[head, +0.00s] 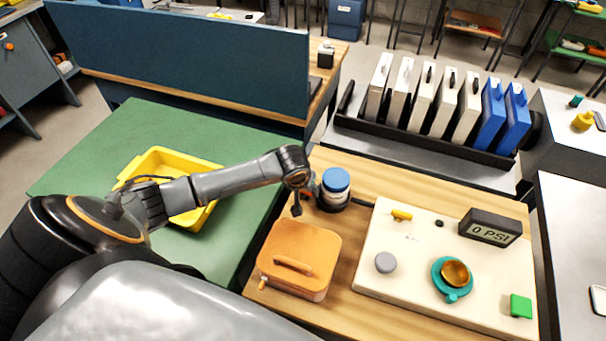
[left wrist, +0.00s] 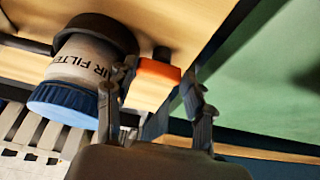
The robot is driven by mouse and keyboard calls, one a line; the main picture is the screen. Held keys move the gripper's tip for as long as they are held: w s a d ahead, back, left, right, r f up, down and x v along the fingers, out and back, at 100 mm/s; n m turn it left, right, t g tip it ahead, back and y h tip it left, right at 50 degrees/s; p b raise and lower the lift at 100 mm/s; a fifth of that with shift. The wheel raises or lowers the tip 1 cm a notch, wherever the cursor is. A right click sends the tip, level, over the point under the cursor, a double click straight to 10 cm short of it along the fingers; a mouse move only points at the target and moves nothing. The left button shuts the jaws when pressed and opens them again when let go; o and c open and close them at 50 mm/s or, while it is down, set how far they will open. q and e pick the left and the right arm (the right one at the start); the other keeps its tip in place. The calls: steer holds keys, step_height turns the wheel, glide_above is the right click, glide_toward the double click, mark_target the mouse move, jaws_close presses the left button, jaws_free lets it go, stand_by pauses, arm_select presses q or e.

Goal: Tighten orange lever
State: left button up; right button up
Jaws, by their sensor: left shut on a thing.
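The orange lever (left wrist: 158,70) shows in the left wrist view as an orange end piece, close beside the air filter canister (left wrist: 78,65). My left gripper (left wrist: 155,108) has one finger on each side of the lever and is shut on it. In the head view my left gripper (head: 297,198) points down at the left side of the blue-capped air filter canister (head: 335,186), and the lever is mostly hidden behind it. My right gripper is not in view.
An orange box with a handle (head: 300,256) stands just in front of the gripper. A cream panel (head: 405,278) with knobs and a "0 PSI" display (head: 490,228) lies to the right. A yellow tray (head: 205,160) sits on the green table (head: 95,150). A rack of upright panels (head: 430,138) stands behind.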

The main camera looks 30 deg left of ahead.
arm_select(q)
steer(key=shift+w+a, duration=0.15)
steer(key=shift+w, duration=0.05)
steer(key=o, duration=1.2)
steer(key=shift+w, duration=0.1)
steer(key=shift+c, duration=0.2)
steer(key=shift+w+f, duration=0.2)
steer(key=shift+w, duration=0.05)
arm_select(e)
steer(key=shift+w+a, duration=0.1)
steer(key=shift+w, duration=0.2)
arm_select(q)
steer(key=shift+s+r, duration=0.1)
steer(key=shift+s, duration=0.05)
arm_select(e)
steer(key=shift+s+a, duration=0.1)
arm_select(q)
steer(key=v, duration=0.7)
steer(key=shift+s+r, duration=0.2)
steer(key=shift+r, duration=0.15)
